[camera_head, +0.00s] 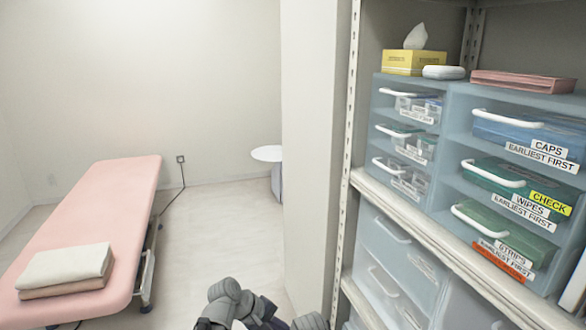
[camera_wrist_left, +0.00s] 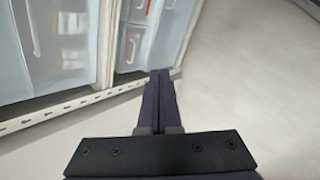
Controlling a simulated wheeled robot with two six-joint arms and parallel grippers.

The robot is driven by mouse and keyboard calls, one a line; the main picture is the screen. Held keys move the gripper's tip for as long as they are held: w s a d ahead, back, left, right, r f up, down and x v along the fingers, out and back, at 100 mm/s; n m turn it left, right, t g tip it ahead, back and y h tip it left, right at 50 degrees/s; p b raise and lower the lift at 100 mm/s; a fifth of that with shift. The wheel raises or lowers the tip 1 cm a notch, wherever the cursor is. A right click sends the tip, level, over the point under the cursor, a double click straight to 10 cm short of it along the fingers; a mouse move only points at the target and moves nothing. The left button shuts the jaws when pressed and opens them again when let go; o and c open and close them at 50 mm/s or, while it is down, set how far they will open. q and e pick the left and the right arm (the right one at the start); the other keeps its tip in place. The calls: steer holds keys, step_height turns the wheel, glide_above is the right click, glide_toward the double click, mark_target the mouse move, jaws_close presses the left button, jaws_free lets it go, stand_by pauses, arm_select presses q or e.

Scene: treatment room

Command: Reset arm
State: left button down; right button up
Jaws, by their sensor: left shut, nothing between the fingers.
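My left gripper (camera_wrist_left: 160,78) shows in the left wrist view with its two dark fingers pressed together and nothing between them. Its tips point toward the edge of a shelf with translucent drawers, and I see no clear contact. In the head view, grey links of my own arm show at the bottom edge, but no gripper can be made out there. My right gripper is not in view.
A shelving unit (camera_head: 400,200) with drawers (camera_head: 510,185) labelled caps and wipes stands at the right; a yellow tissue box (camera_head: 411,63) sits on top. A pink treatment bed (camera_head: 100,215) with folded towels (camera_head: 66,266) is at the left. Floor (camera_head: 215,225) between is clear, with a white round table (camera_head: 267,154) behind.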

arm_select(q)
steer(key=s+a+f+m+g+y, duration=0.15)
steer(key=s+a+m+y, duration=0.25)
steer(key=a, duration=0.4)
steer(key=s+a+f+m+y, duration=0.3)
steer(key=s+a+m, duration=0.1)
steer(key=a, duration=0.3)
steer(key=s+d+r+m+p, duration=0.1)
steer(key=s+d+r+p, duration=0.1)
steer(key=r+p, duration=0.5)
steer(key=s+d+r+m+y+p, duration=0.1)
steer(key=s+d+r+p, duration=0.1)
steer(key=d+r+p, duration=0.3)
steer(key=s+d+r+m+p, duration=0.1)
steer(key=s+d+r+p, duration=0.1)
steer(key=r+p, duration=0.8)
steer(key=shift+d+m+g+y, duration=0.3)
steer(key=shift+d+g, duration=0.15)
steer(key=shift+d, duration=0.3)
steer(key=shift+s, duration=0.1)
